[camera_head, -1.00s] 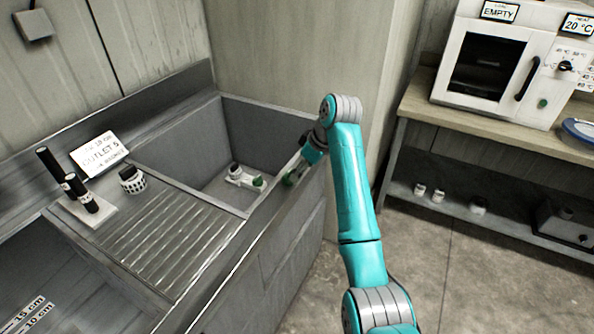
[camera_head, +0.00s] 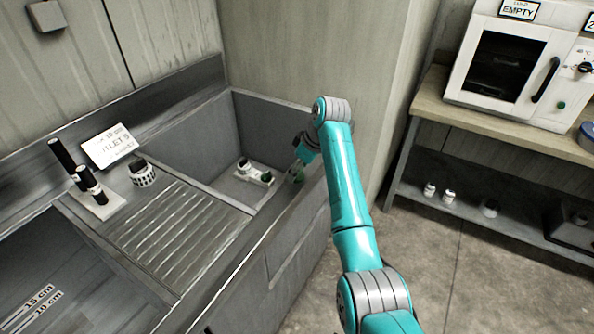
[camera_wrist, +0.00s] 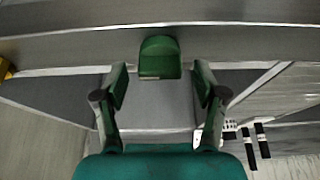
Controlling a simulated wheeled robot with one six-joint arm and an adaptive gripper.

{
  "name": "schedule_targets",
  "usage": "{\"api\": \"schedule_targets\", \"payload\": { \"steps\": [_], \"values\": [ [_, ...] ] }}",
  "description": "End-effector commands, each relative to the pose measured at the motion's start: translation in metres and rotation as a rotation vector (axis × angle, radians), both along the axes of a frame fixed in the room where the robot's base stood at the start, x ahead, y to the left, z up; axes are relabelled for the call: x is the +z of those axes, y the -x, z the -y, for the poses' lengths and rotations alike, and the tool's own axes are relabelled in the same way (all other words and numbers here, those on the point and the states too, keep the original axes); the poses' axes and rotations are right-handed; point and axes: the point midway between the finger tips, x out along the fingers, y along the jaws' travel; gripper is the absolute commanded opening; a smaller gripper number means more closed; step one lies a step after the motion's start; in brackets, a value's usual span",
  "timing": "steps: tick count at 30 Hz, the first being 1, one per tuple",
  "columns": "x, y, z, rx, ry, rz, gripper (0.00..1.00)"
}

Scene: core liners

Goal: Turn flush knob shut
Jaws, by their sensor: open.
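A green knob (camera_wrist: 160,57) with a rounded top shows in the wrist view, against a grey metal band. It is centred ahead of my gripper (camera_wrist: 160,82), whose two fingers are open and spread to either side of it. No contact with the knob is visible. In the head view my gripper (camera_head: 297,173) is at the sink's right side, partly hidden by my arm. I cannot clearly separate the knob from the green finger pads there.
A white fitting with a dark top (camera_head: 253,172) is inside the sink basin (camera_head: 190,140). A bench with a white oven (camera_head: 510,65) stands at right.

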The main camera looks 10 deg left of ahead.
Motion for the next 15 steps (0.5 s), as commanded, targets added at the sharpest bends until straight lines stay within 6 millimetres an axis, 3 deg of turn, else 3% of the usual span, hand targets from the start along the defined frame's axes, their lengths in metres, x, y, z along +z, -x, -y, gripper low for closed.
{"api": "schedule_targets", "payload": {
  "steps": [13, 15],
  "values": [
    [-0.0104, -0.0014, -0.0037, 0.0, 0.0, 0.0, 0.71],
    [-0.0104, -0.0014, -0.0037, 0.0, 0.0, 0.0, 0.56]
  ]
}}
